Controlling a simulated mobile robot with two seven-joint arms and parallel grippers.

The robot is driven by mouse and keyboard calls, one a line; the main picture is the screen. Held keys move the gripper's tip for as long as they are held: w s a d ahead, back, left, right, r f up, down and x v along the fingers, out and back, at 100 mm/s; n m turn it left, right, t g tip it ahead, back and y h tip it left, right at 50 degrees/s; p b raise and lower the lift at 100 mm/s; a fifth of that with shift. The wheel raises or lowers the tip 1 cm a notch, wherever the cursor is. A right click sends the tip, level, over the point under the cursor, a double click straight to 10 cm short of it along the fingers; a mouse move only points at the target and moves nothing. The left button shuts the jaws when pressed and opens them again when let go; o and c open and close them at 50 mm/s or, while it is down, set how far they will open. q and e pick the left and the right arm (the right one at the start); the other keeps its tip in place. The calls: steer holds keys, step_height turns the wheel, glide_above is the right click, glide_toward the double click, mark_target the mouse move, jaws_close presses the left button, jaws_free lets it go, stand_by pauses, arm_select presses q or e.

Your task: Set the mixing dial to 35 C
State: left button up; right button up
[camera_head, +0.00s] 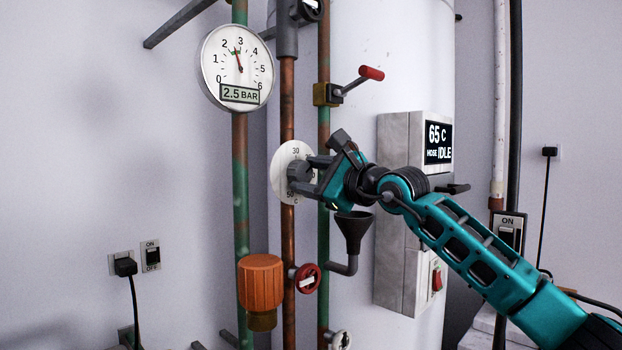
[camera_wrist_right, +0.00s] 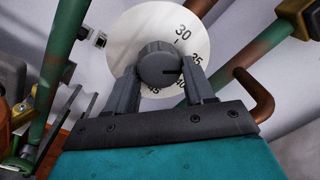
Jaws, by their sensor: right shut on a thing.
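The mixing dial (camera_head: 284,160) is a white round plate with a grey knob on the pipework, left of the white tank. Its plate also shows in the right wrist view (camera_wrist_right: 140,27), where 30 and 35 can be read. My right gripper (camera_head: 306,173) is shut on the grey knob (camera_wrist_right: 158,62), one finger on each side. A dark mark on the knob points right, close to the 35 side; the exact reading is unclear. My fingers hide part of the lower scale. My left gripper is not in view.
A pressure gauge (camera_head: 237,66) reads 2.5 BAR. A red-handled lever (camera_head: 371,73), a dark funnel (camera_head: 353,230), a red valve wheel (camera_head: 306,279) and an orange cap (camera_head: 261,284) surround the dial. A display (camera_head: 438,142) reads 65 C and IDLE.

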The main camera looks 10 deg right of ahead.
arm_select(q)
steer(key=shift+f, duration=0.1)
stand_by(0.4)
arm_select(e)
steer(key=o, duration=1)
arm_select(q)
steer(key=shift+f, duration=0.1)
arm_select(e)
steer(key=shift+o, duration=0.2)
arm_select(q)
steer(key=b, duration=0.1)
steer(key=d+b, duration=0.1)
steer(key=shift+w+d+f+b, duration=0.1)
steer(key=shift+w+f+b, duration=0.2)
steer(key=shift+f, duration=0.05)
arm_select(e)
steer(key=v, duration=1.3)
steer(key=shift+r, duration=0.1)
